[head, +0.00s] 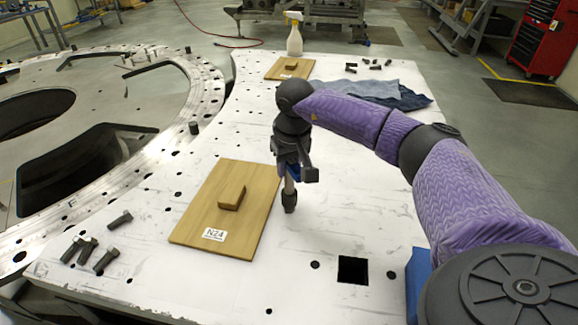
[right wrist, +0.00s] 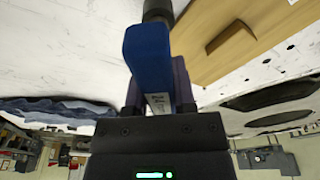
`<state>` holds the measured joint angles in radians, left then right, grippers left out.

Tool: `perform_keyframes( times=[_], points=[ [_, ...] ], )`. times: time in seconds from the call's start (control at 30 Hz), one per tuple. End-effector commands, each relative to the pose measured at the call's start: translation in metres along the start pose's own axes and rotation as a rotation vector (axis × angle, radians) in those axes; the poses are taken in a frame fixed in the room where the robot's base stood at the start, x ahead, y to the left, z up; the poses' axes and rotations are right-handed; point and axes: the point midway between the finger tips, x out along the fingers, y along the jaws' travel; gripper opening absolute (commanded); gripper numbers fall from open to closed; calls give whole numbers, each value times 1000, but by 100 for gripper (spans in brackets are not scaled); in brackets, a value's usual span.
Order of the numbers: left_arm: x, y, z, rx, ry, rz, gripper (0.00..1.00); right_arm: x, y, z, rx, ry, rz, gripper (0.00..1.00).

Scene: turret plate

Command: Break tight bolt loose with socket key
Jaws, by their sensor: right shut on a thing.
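My right gripper (head: 290,168) is shut on the socket key, whose blue handle (right wrist: 148,50) fills the middle of the right wrist view. The key hangs roughly upright over the white plate, with its dark socket (head: 289,201) at the lower end, just right of the wooden board. I cannot tell whether the socket touches the plate or covers a bolt. Several loose dark bolts (head: 106,260) lie at the front left. My left gripper is out of view.
A wooden board (head: 255,215) labelled N24 with a small block lies left of the key. A second board (head: 275,72), a spray bottle (head: 294,40), grey-blue cloths (head: 400,95) and small dark bolts (head: 375,65) are at the back. A square hole (head: 352,270) opens at the front.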

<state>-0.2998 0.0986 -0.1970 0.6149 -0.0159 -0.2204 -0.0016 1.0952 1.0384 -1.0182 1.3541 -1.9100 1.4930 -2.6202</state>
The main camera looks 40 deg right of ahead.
Motion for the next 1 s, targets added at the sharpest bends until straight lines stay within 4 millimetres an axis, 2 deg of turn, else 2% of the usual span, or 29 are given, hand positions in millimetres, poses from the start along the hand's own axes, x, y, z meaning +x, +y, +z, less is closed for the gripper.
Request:
perform_keyframes(
  times=[0.07, 0.37, 0.6, 0.87, 1.0],
  points=[
    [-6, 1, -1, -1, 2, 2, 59, -7, 0, -1, 0, 1, -1, 0],
    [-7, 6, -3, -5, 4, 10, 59, -8, 0, -1, 0, 1, -1, 0],
    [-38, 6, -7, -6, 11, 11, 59, -44, 0, -7, 0, 2, -1, 0],
    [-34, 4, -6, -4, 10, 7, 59, -40, -1, -6, 1, 0, 0, 0],
    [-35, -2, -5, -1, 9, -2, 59, -40, -12, -5, 23, 0, 3, 0]
  ],
)
